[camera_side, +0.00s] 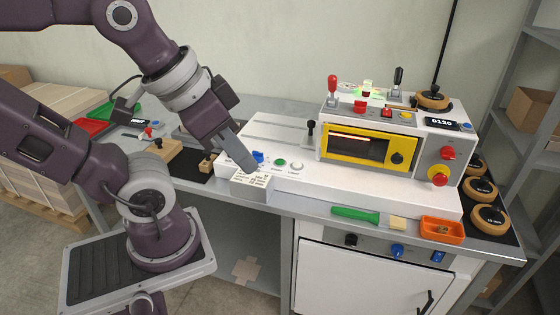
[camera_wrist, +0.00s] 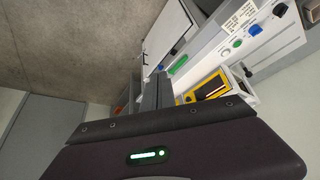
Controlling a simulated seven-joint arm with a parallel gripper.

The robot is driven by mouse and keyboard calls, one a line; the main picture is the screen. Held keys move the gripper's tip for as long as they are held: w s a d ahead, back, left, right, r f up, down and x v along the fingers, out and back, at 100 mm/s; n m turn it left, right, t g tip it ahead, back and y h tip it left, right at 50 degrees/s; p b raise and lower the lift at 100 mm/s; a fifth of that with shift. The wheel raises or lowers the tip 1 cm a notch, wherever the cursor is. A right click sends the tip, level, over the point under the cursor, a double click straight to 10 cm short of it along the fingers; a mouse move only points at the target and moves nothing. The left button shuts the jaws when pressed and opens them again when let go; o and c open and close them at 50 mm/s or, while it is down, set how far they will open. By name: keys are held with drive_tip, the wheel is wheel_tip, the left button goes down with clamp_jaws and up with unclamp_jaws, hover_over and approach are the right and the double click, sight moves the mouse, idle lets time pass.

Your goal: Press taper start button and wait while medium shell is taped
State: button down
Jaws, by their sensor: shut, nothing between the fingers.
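The white machine (camera_side: 400,180) on the bench has a yellow-framed window (camera_side: 357,148) with an orange glow inside. A green button (camera_side: 280,163) and a white button (camera_side: 297,165) sit on its left panel beside a blue knob (camera_side: 258,157). The wrist view also shows the green button (camera_wrist: 238,43), white button (camera_wrist: 226,55) and blue knob (camera_wrist: 255,30). My gripper (camera_side: 252,168) is shut and empty, its tips low over the panel's left end, left of the green button. Contact cannot be told. I cannot make out a medium shell.
A white slotted block (camera_side: 251,184) is just below the gripper tips. A green-handled tool (camera_side: 355,215) and an orange tray (camera_side: 442,230) lie along the front edge. Levers and a display reading 0120 (camera_side: 442,124) top the machine. Tape rolls (camera_side: 490,219) stand right; a shelf rises there.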

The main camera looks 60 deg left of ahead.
drive_tip(key=m+t+y, duration=0.3)
drive_tip(key=m, duration=0.2)
hover_over(278, 162)
wheel_tip(278, 162, down, 15)
drive_tip(key=shift+s+f, duration=0.1)
drive_tip(key=shift+f, duration=0.1)
drive_tip(key=shift+f, duration=4.4)
